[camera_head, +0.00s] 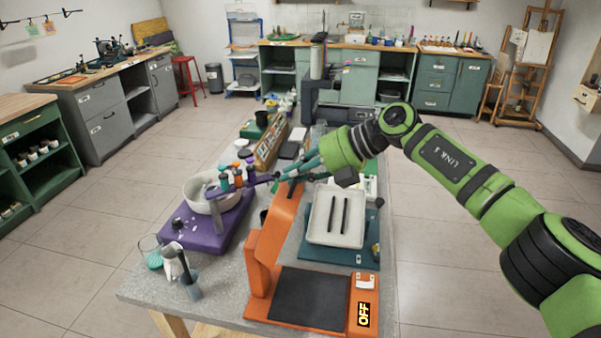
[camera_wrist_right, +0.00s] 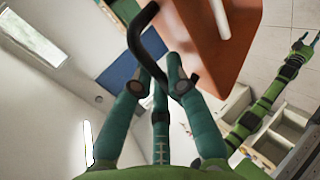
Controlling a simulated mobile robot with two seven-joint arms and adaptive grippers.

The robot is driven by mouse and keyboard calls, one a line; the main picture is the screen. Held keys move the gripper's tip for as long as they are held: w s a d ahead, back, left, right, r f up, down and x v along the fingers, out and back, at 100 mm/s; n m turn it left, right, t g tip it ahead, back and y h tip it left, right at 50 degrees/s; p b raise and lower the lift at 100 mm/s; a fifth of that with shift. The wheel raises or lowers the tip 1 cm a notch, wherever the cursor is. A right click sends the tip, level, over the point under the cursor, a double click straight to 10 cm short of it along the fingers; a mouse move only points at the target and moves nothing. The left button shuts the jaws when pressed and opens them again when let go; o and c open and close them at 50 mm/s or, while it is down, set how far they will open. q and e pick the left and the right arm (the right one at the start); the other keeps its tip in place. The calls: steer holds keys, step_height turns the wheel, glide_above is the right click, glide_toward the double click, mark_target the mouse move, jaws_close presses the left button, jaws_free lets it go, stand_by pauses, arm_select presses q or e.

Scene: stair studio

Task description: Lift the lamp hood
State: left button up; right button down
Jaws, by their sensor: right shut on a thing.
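The orange lamp stands at the table's front, with a dark mat (camera_head: 308,299) on its base and a sign reading OFF. Its orange hood (camera_head: 283,217) slants up from the post, with its far end at my right gripper (camera_head: 287,180). In the right wrist view, the hood (camera_wrist_right: 215,45) is at the top and a curved black handle (camera_wrist_right: 143,42) runs between the teal fingers of my right gripper (camera_wrist_right: 160,75), which is shut on the handle. A green arm with teal fingers, which looks like my left gripper (camera_wrist_right: 304,40), shows small at the right there; its opening is unclear.
A white tray (camera_head: 318,237) with two dark bars stands right of the hood. A purple device (camera_head: 206,232) with a white bowl stands to the left, bottles behind it. A beaker (camera_head: 151,247) and a jug stand at the front left. Floor is clear on both sides.

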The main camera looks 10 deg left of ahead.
steer(key=shift+s+f, duration=0.1)
steer(key=shift+f, duration=0.25)
steer(key=c, duration=1.2)
jaws_free()
steer(key=shift+r, duration=0.1)
steer(key=v, duration=1.2)
steer(key=shift+a, duration=0.1)
